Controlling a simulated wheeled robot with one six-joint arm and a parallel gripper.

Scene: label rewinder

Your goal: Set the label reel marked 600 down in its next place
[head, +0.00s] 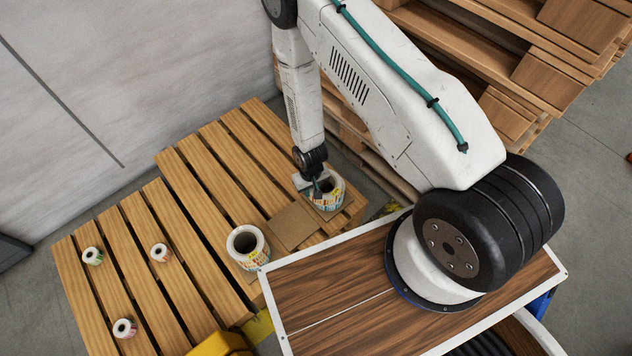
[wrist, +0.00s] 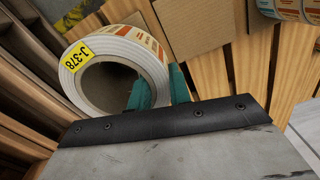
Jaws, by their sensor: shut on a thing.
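A large white label reel with coloured print (head: 333,201) is at the far right corner of the slatted wooden pallet (head: 180,205). My gripper (head: 318,186) is shut on its wall. In the wrist view one teal finger of my gripper (wrist: 161,88) is inside the open core and the other outside the reel (wrist: 118,45). A yellow tag on the reel reads J-378; I see no 600 on it. The reel looks roughly upright. Whether it touches the slats or hangs just above them, I cannot tell.
A brown card (head: 293,226) lies on the slats beside the held reel. Another large reel (head: 241,259) stands left of the card. Small reels (head: 92,256), (head: 160,252), (head: 124,328) stand further left, with bare slats between. Stacked pallets (head: 520,60) rise behind.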

